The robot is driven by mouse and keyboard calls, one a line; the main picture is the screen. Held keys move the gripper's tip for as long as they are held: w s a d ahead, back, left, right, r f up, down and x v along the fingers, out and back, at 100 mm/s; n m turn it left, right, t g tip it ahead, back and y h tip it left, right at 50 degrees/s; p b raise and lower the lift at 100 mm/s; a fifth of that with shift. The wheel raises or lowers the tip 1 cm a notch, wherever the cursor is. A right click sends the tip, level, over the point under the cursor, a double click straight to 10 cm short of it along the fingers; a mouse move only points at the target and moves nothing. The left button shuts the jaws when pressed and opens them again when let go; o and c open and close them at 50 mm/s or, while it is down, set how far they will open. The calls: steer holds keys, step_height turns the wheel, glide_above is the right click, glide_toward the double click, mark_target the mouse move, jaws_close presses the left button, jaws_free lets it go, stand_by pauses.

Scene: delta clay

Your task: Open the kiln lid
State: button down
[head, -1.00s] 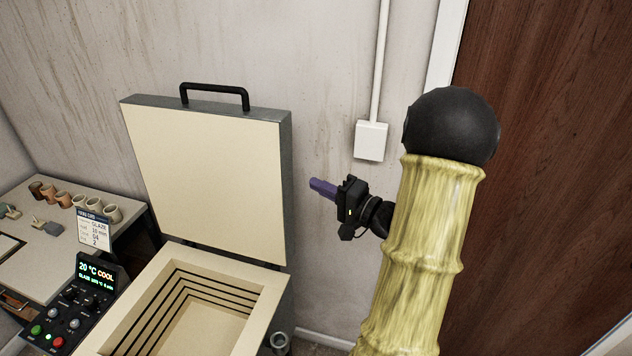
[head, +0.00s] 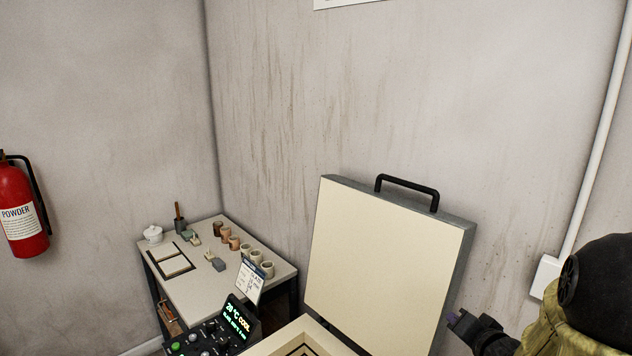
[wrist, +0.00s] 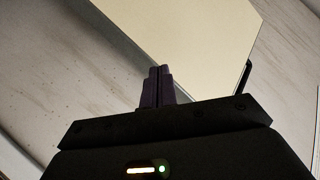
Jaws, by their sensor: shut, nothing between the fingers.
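The kiln lid (head: 385,265) stands raised, its cream inner face toward me and its black handle (head: 408,187) along the top edge. The kiln body (head: 290,340) is open below it, mostly cut off by the bottom of the head view. My gripper (head: 455,317) is to the right of the lid's lower right edge, apart from the handle. In the wrist view its purple fingers (wrist: 157,86) are together and empty. The lid (wrist: 195,40) fills the upper part of that view, with the dark handle (wrist: 244,78) at its right edge.
A lit control panel (head: 215,330) is at the kiln's left. A side table (head: 205,290) with several small pots stands in the corner. A red extinguisher (head: 20,212) hangs on the left wall. A white wall box (head: 545,277) is right of the lid.

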steer(key=s+a+f+n+g, duration=0.3)
steer(key=s+a+n+g, duration=0.1)
steer(key=s+a, duration=0.3)
steer(key=s+a+f+n+g+h, duration=0.1)
steer(key=s+a+f+n+g, duration=0.2)
steer(key=s+a+g, duration=0.3)
steer(key=s+a, duration=0.2)
steer(key=s, duration=0.1)
steer(key=shift+s+n+g, duration=0.4)
steer(key=c, duration=2.2)
jaws_free()
steer(key=c, duration=1.4)
jaws_free()
steer(key=shift+c, duration=0.2)
steer(key=shift+o, duration=0.4)
steer(key=shift+w, duration=0.1)
